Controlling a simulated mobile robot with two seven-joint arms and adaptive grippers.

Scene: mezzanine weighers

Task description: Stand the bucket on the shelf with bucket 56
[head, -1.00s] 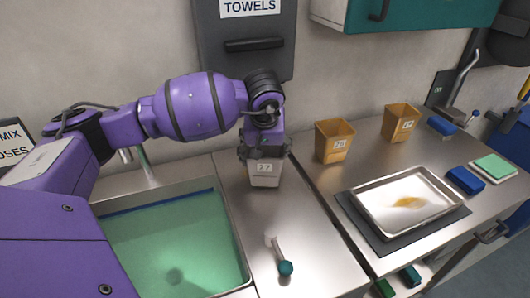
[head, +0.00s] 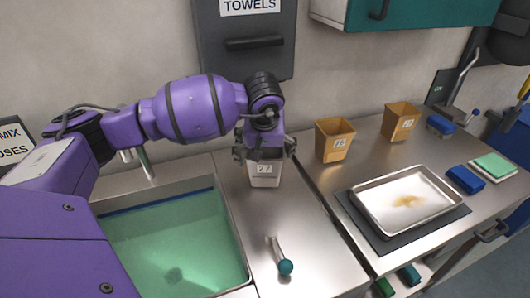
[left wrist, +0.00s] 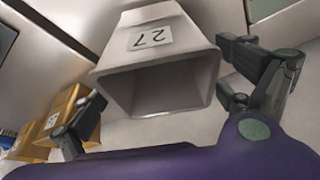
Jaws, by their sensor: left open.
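A pale grey-white bucket (head: 264,172) labelled 27 stands upright on the steel counter between the sink and the counter's seam. My left gripper (head: 265,149) is open above it, its fingers spread to either side of the rim. In the left wrist view the bucket (left wrist: 160,85) shows its empty-looking mouth between the parted fingers, with its label upside down. Two tan-orange buckets (head: 334,140) (head: 400,122) stand to the right; I cannot read their labels surely. I cannot make out a bucket 56 or its shelf. My right gripper is not in view.
A sink (head: 165,240) of green liquid lies left. A teal-knobbed lever (head: 284,266) stands in front of the bucket. A white tray (head: 368,217) on a dark mat, blue blocks (head: 465,179) and a green-topped pad (head: 494,166) occupy the right counter. A towel dispenser (head: 245,45) hangs behind.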

